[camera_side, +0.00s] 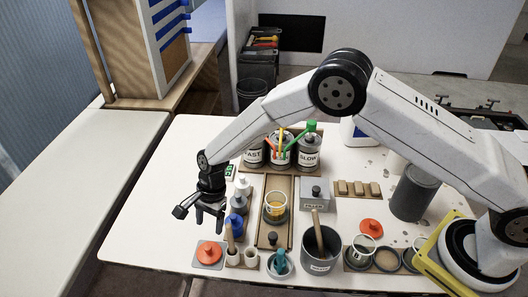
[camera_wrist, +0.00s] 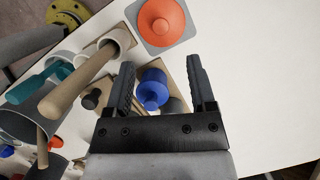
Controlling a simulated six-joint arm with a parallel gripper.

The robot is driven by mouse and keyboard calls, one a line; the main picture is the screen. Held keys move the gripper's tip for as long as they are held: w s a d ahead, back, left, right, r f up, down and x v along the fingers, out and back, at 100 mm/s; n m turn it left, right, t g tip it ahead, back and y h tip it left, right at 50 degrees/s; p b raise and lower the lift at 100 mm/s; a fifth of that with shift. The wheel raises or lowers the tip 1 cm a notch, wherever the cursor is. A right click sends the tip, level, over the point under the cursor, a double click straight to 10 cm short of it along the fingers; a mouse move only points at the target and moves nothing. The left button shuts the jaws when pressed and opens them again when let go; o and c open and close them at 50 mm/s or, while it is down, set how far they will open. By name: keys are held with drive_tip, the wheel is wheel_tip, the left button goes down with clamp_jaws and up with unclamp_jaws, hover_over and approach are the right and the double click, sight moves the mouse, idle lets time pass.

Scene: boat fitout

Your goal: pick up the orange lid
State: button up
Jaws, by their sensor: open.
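An orange lid (camera_side: 209,253) with a round knob lies on a grey square pad at the front left of the white table. It also shows at the top of the wrist view (camera_wrist: 162,20). A second orange lid (camera_side: 370,227) sits further right, beside some cups. My gripper (camera_side: 208,214) is open and empty, pointing down above the table's left part, behind and above the left lid. In the wrist view its two fingers (camera_wrist: 161,72) are apart, with a blue-capped bottle (camera_wrist: 152,90) seen below between them.
Small bottles stand right of my gripper. A wooden-handled tool (camera_side: 230,238) rises from a holder close to the left lid's right side. A grey pot (camera_side: 322,262) with a stick and a teal-handled tool (camera_side: 280,262) stand further right. The table left of the lid is clear.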

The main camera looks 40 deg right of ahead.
sight(208, 247)
drive_tip(key=shift+a+f, duration=0.2)
drive_tip(key=shift+x, duration=1.2)
drive_tip(key=shift+x, duration=2.6)
drive_tip(key=shift+d, duration=0.1)
clamp_jaws()
